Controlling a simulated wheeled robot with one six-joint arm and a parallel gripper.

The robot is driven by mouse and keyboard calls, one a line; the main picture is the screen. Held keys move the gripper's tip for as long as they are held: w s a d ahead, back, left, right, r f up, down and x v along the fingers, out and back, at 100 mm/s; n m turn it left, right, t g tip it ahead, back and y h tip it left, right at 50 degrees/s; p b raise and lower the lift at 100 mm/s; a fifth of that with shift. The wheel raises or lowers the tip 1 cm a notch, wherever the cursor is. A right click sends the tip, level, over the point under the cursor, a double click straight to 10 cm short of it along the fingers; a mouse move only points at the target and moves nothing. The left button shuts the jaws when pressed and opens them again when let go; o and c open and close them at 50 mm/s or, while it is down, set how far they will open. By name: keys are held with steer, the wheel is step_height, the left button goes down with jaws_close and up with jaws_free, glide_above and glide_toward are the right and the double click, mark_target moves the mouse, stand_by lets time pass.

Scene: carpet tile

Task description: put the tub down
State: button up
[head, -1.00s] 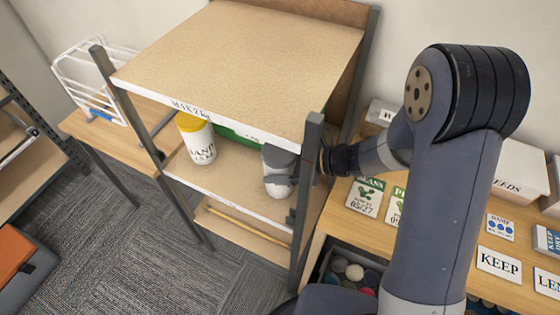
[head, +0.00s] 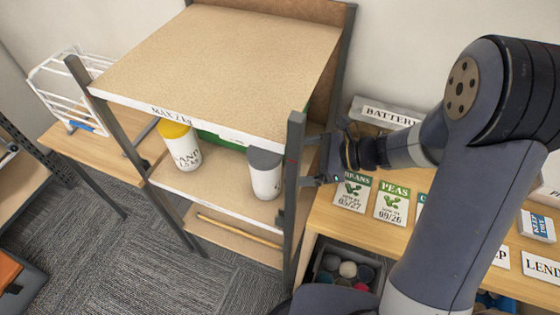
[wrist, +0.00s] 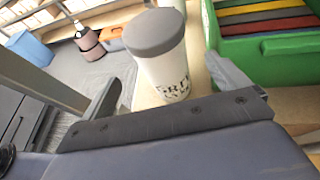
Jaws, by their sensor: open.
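The tub is white with a grey lid; in the head view the tub (head: 265,176) stands upright on the middle shelf, close behind the right front post. In the wrist view the tub (wrist: 163,62) stands just beyond my jaws, with dark lettering low on its side. My gripper (head: 325,160) is in the head view to the right of the post, clear of the tub. In the wrist view its two fingers (wrist: 172,90) are spread apart with nothing between them.
A white tub with a yellow lid (head: 180,148) stands left on the same shelf. A green bin (wrist: 268,42) with coloured contents sits beside the grey-lidded tub. The shelf post (head: 292,200) is close to my gripper. Seed packets (head: 393,203) lie on the right-hand bench.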

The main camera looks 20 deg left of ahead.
steer(key=shift+v, duration=1.55)
steer(key=shift+a, duration=0.1)
steer(key=shift+c, duration=0.4)
